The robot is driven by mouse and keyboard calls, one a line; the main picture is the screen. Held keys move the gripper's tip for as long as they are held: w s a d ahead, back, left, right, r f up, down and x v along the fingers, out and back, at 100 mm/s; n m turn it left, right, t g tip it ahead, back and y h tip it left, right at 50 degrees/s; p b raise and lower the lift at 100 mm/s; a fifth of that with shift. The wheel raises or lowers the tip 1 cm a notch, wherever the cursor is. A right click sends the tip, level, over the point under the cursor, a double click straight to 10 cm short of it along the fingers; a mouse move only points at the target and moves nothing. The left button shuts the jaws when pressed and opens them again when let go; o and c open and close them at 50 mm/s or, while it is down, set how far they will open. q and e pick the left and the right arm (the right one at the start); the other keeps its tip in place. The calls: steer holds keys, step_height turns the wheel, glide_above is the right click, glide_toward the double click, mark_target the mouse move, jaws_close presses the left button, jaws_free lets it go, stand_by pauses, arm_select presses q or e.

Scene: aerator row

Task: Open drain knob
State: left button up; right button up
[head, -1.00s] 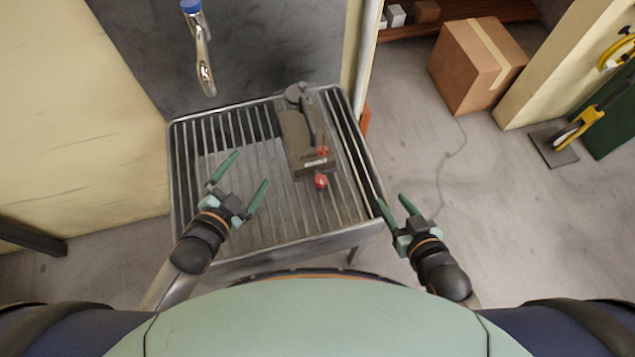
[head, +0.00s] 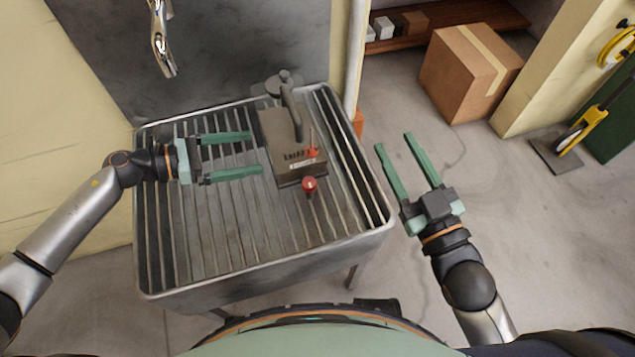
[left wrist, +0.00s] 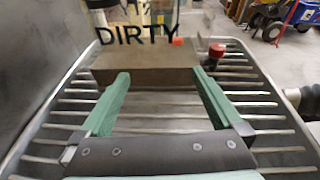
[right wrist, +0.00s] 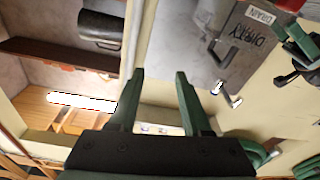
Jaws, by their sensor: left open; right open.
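The red round knob (head: 309,185) sticks out at the near end of a brown-grey box (head: 275,130) lying on a slatted metal rack. It also shows in the left wrist view (left wrist: 216,51), to the right and beyond my right-hand finger. The box has dark lettering, a white label and a small red part near the knob. My left gripper (head: 258,153) is open and empty, left of the box, its fingers pointing at the box's side. My right gripper (head: 394,140) is open and empty, right of the rack, above the floor. Neither gripper touches the knob.
The metal rack (head: 205,262) has a raised rim and open slats left of the box. A chrome tap (head: 162,50) hangs above its back left. A pale pipe (head: 354,60) stands behind the right corner. A cardboard box (head: 468,72) stands on the floor at right.

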arm_select(q)
steer(key=shift+w+f+m, duration=0.15)
steer(key=shift+f+m, duration=0.15)
steer(key=shift+m, duration=0.1)
steer(key=x, duration=0.6)
steer(key=shift+f, duration=0.15)
steer(key=b+x, duration=0.1)
steer(key=x, duration=0.2)
steer(key=shift+f, duration=0.1)
steer(key=shift+d+b, duration=0.3)
arm_select(e)
step_height(320, 180, up, 8)
steer(key=s+n+t+y, duration=0.2)
steer(key=t+y, duration=0.1)
steer(key=shift+a+n, duration=0.25)
steer(key=shift+n, duration=0.05)
steer(key=shift+r, duration=0.1)
arm_select(q)
jaws_close()
steer(key=c, duration=1.6)
jaws_free()
